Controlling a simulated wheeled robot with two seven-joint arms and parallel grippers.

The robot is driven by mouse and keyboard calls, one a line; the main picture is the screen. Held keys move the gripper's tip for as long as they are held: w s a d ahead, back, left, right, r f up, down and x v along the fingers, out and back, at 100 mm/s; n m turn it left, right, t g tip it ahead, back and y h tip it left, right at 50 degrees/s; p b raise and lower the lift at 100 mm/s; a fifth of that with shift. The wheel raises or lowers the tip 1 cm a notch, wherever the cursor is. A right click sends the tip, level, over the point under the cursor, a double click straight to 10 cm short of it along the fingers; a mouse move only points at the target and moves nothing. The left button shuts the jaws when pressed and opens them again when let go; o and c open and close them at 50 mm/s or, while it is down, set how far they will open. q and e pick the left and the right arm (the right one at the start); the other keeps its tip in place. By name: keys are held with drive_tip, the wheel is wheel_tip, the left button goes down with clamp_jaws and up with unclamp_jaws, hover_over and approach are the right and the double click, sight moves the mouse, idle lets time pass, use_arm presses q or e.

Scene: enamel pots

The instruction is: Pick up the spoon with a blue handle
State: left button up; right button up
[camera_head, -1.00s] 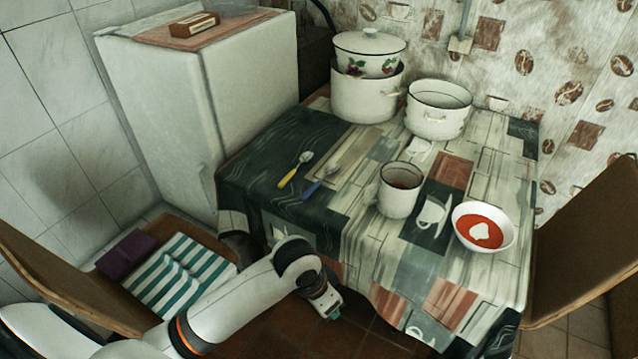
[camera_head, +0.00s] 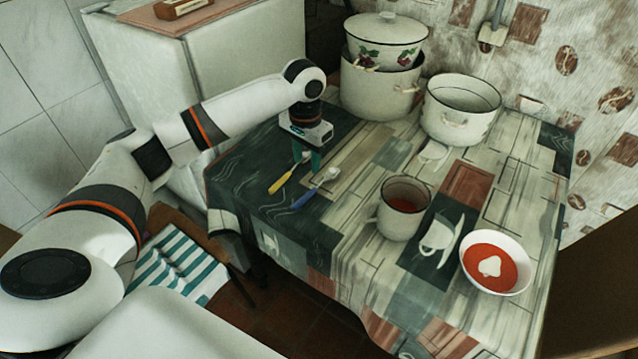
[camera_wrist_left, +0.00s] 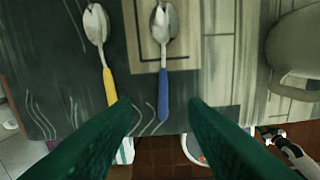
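The spoon with a blue handle (camera_head: 305,198) lies on the patterned tablecloth near the table's left edge. Its metal bowl points away from the edge. A spoon with a yellow handle (camera_head: 282,180) lies just left of it. My left gripper (camera_head: 308,162) has green fingers and hangs over the spoon bowls, open and empty. In the left wrist view the blue handle (camera_wrist_left: 163,95) shows in the gap between the two open fingers (camera_wrist_left: 159,104), apart from both. The yellow handle (camera_wrist_left: 110,88) is near the left finger.
A white mug (camera_head: 402,212) stands right of the spoons, with a bowl of red soup (camera_head: 497,262) farther right. A lidded pot on a larger pot (camera_head: 380,90) and an open pot (camera_head: 460,108) stand at the back. A white fridge (camera_head: 235,50) is behind my arm.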

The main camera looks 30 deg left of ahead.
use_arm(q)
hover_over(308, 193)
wheel_tip(308, 193, down, 4)
drive_tip(key=shift+w+a+f, duration=0.1)
drive_tip(key=shift+f, duration=1.15)
wheel_tip(308, 193, down, 3)
drive_tip(key=shift+f, duration=0.25)
clamp_jaws()
use_arm(e)
drive_tip(key=shift+s+f, duration=0.1)
drive_tip(key=shift+s, duration=1)
